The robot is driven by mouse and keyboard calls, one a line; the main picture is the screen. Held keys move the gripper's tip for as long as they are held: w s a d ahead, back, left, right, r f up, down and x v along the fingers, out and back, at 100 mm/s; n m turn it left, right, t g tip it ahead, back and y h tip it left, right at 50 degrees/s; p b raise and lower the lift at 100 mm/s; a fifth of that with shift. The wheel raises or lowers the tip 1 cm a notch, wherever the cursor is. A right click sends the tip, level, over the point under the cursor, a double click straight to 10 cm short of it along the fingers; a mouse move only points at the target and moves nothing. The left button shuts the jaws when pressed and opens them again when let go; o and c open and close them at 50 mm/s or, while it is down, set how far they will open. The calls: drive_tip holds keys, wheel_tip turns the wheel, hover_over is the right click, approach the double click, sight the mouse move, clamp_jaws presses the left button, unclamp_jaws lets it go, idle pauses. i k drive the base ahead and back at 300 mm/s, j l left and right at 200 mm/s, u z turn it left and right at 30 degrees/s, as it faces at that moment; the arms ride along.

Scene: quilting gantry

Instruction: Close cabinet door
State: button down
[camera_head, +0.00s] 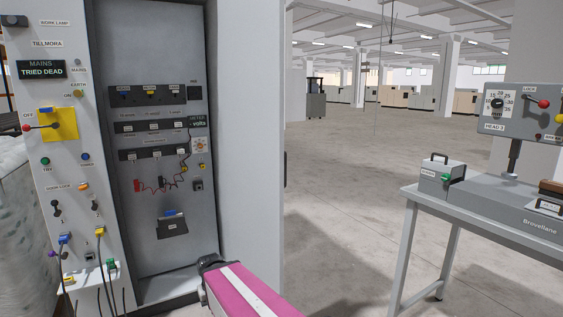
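The grey cabinet (141,60) stands at the left with its interior in plain view. Its door (247,130) is the tall pale panel on the right of the opening, swung wide open and standing out from the cabinet. A small dark piece, perhaps a handle or latch, shows at the door's right edge. A magenta link with a white stripe, which looks like part of my arm, reaches up from the bottom edge in front of the door's lower part. No gripper fingers can be made out, and the door's bottom is partly hidden.
Inside the cabinet are switch rows, red and black leads and a dark pocket (172,227). A control panel (50,150) with a yellow switch plate and hanging cables stands left of the opening. A grey bench (410,215) with devices stands at the right. Open concrete floor (340,190) lies between.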

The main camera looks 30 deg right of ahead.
sight(251, 33)
drive_tip(key=k+l, duration=0.1)
drive_tip(key=l, duration=0.3)
drive_tip(key=k+l, duration=0.1)
drive_tip(key=l, duration=0.3)
drive_tip(key=k+l, duration=0.1)
drive_tip(key=l, duration=0.3)
